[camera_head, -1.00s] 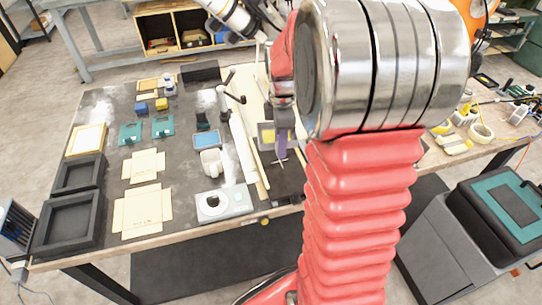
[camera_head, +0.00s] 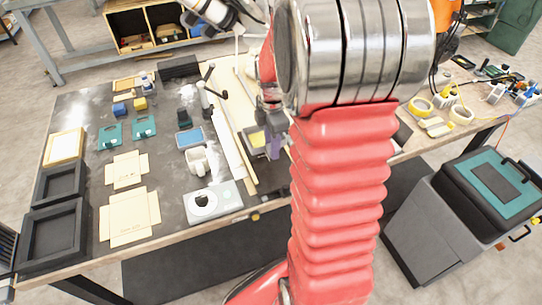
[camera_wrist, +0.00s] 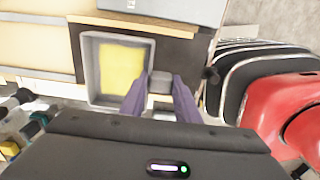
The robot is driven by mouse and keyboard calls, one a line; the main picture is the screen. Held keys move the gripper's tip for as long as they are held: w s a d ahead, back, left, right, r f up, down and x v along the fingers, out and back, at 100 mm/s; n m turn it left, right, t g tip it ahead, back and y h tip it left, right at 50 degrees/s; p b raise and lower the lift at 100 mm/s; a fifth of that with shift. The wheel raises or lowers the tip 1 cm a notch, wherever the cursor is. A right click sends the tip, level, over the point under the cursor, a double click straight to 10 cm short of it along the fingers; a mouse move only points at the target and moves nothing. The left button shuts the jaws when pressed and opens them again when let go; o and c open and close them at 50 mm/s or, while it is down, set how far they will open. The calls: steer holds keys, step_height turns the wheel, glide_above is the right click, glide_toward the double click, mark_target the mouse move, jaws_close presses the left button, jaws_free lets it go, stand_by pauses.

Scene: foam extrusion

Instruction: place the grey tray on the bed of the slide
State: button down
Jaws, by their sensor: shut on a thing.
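The grey tray (camera_wrist: 88,72), a shallow square with a yellow inside, shows in the wrist view just ahead of my gripper (camera_wrist: 160,88). My purple fingers are shut on a small grey block at the tray's right side, which looks like its handle. In the head view the tray (camera_head: 246,139) is near the right part of the table, left of my gripper (camera_head: 273,148), partly hidden by my arm. Whether it touches the surface below, I cannot tell. A long pale rail (camera_head: 226,150) on a wooden board lies left of the tray; I cannot tell if this is the slide.
Left of the rail are a white mug (camera_head: 197,161), a blue-topped tray (camera_head: 189,138) and a grey plate with a round dish (camera_head: 222,203). Black frames (camera_head: 52,236) stand at the table's left edge. A grey case (camera_head: 440,215) stands on the right.

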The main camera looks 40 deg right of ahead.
steer(key=shift+f, duration=0.75)
steer(key=shift+f, duration=1.9)
steer(key=c, duration=1.3)
jaws_free()
steer(key=shift+c, duration=0.2)
step_height(320, 180, up, 12)
steer(key=shift+r, duration=0.1)
